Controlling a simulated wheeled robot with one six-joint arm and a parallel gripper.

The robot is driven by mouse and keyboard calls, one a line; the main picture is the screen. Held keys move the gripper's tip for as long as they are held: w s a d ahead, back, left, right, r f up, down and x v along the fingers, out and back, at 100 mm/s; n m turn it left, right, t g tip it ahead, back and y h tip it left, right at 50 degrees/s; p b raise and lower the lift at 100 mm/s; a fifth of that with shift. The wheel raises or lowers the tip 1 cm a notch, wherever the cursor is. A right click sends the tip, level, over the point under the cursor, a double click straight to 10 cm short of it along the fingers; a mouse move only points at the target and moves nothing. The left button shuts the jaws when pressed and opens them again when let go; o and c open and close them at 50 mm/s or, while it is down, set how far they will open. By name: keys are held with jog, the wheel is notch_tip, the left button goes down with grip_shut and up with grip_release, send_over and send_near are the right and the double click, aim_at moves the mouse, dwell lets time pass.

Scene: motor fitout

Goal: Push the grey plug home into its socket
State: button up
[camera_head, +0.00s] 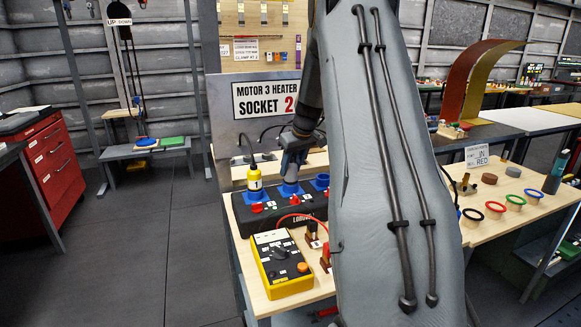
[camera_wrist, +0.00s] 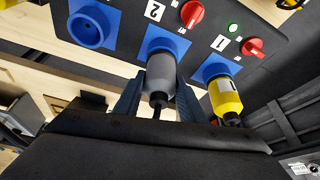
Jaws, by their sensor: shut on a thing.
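The grey plug (camera_wrist: 160,76) is between the two fingers of my gripper (camera_wrist: 157,98) in the wrist view, its cable end toward me. Its front end is at the blue socket marked 2 (camera_wrist: 160,42), lined up with it. How deep it sits in the socket is hidden. In the head view my gripper (camera_head: 293,160) is above the black socket box, with the grey plug (camera_head: 290,178) below it at the middle blue socket (camera_head: 290,190). The sign (camera_head: 267,98) behind reads "Motor 3 heater, socket 2".
A yellow plug (camera_wrist: 226,98) stands in socket 1, right beside the grey plug in the wrist view. The third blue socket (camera_wrist: 90,27) is empty. Red switches (camera_wrist: 252,47) stick out of the box. A yellow tester (camera_head: 282,262) lies on the bench in front.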

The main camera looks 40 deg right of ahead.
jog(key=shift+f, duration=0.2)
jog(key=o, duration=1.2)
jog(key=shift+o, duration=0.2)
jog(key=shift+b+v, duration=1.2)
jog(key=shift+v, duration=2.65)
jog(key=s+a+f+g, duration=0.1)
jog(key=s+a+f, duration=0.1)
jog(key=a, duration=0.4)
jog(key=s+a+f, duration=0.2)
jog(key=s+a, duration=0.1)
jog(key=a, duration=0.3)
jog(key=s+a+f+g, duration=0.1)
jog(key=s+a+f, duration=0.3)
jog(key=s+a, duration=0.6)
jog(key=s+a+f+g, duration=0.1)
jog(key=s+a+f, duration=0.4)
jog(key=s+a, duration=0.6)
jog(key=shift+s+a, duration=0.15)
jog(key=shift+s, duration=1.05)
